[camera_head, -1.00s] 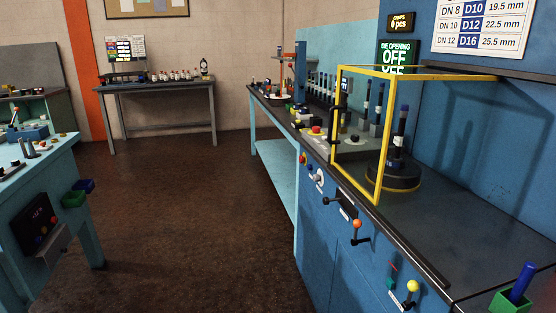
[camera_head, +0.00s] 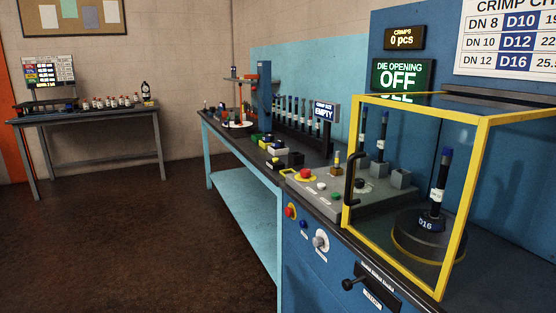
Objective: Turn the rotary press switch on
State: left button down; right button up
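A rotary knob with a pale face (camera_head: 320,242) sits on the blue front panel of the press bench, right of a red button (camera_head: 290,211) and a small blue button (camera_head: 303,224). A dark round knob (camera_head: 361,184) also shows on the grey control console (camera_head: 330,208); I cannot tell from labels which is the press switch. The die opening display (camera_head: 403,75) reads OFF. The crimp counter display (camera_head: 404,37) reads 0 pcs. Neither of my grippers is in view.
A yellow-framed clear guard (camera_head: 462,205) encloses a black D16 die (camera_head: 428,235). A black lever handle (camera_head: 355,283) sticks out of the front panel. A light blue bench (camera_head: 245,200) adjoins the press. Dark floor (camera_head: 130,235) is clear at left. A table (camera_head: 90,116) stands at the back.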

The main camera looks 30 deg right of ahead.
aim_at(305, 173)
jog(key=i+z, duration=0.15)
jog(key=i, duration=0.55)
jog(key=i+j+z, duration=0.15)
jog(key=i, duration=0.5)
jog(key=i+j+z, duration=0.15)
jog(key=i+z, duration=0.3)
jog(key=i+j+z, duration=0.25)
jog(key=z, duration=0.2)
jog(key=i+j+z, duration=0.3)
jog(key=z, duration=0.15)
jog(key=i+j+z, duration=0.15)
jog(key=j+z, duration=0.3)
jog(key=j, duration=0.15)
